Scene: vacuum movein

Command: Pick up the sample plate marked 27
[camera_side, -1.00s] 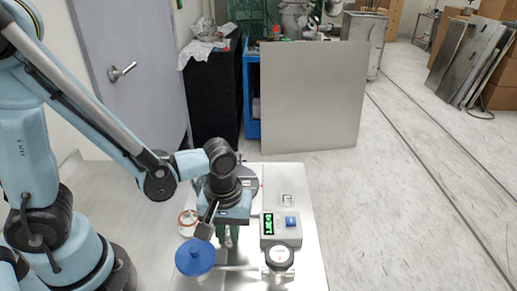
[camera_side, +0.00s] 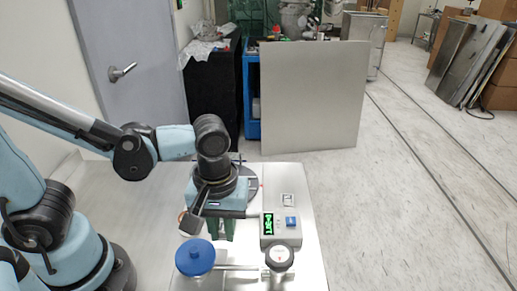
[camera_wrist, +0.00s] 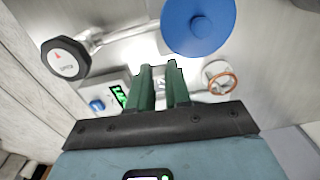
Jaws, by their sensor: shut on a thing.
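My gripper (camera_side: 222,236) is over the metal bench top, behind and to the right of the blue round cap in the side view. Its two green fingers also show in the wrist view (camera_wrist: 164,68), with a narrow gap between them. They are shut on a small pale piece, taken as the sample plate (camera_wrist: 160,83), which is mostly hidden by the fingers. I cannot read any number on it. In the side view the held piece is too small to make out.
A blue round cap (camera_side: 195,257) stands close to the fingers. A copper-rimmed ring (camera_wrist: 221,82) lies nearby. A dark disc (camera_side: 251,180) is behind my gripper.

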